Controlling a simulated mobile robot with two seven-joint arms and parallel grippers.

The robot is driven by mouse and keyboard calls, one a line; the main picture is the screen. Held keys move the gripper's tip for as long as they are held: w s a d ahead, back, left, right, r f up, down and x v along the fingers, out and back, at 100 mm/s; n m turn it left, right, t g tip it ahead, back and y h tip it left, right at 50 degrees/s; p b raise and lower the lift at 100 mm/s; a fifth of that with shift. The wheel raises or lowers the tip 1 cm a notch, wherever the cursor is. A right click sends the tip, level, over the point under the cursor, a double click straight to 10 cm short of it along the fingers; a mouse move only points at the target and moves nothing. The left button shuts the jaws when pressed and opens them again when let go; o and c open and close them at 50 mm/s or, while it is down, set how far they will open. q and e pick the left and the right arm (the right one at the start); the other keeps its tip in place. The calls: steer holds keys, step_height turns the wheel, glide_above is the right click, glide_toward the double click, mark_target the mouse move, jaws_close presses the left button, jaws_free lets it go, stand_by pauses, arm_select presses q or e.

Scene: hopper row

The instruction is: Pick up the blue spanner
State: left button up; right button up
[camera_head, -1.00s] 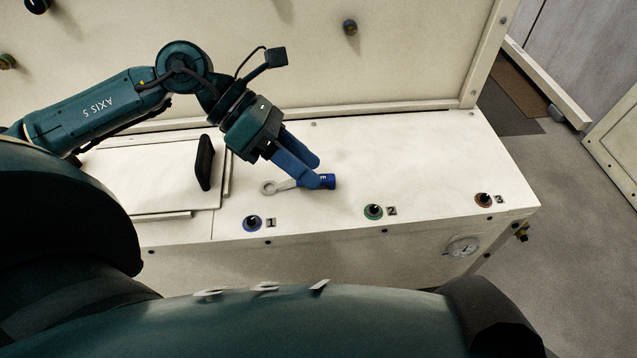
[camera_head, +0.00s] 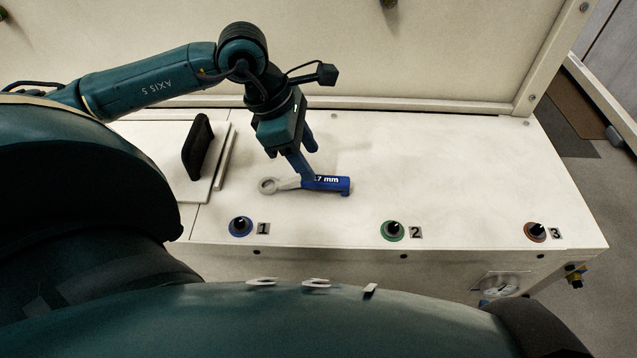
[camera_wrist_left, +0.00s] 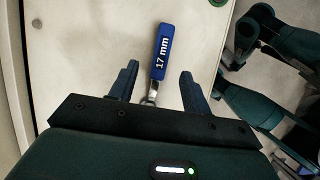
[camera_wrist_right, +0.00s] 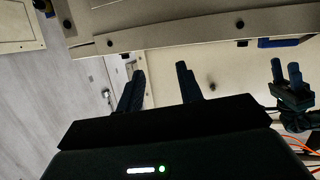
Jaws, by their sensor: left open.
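The blue spanner (camera_head: 333,184) lies flat on the cream bench top, with a blue handle marked "17 mm" and a grey ring end (camera_head: 268,186) on the left. My left gripper (camera_head: 309,164) is open over the spanner near where the handle meets the metal shank, and one finger hides part of it. In the left wrist view the spanner handle (camera_wrist_left: 161,50) runs between and beyond the two spread fingers (camera_wrist_left: 159,70); contact cannot be told. My right gripper (camera_wrist_right: 160,70) shows only in its own wrist view, open and empty, away from the bench top.
A black handle (camera_head: 198,147) stands on a pale lid at left. A cream panel (camera_head: 400,60) rises behind. The bench top right of the spanner is clear.

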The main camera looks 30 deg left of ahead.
mark_target(319, 179)
arm_select(q)
steer(key=b+x, duration=0.1)
steer(key=x, duration=0.4)
steer(key=shift+s+f, duration=0.15)
steer(key=shift+f, duration=0.1)
jaws_close()
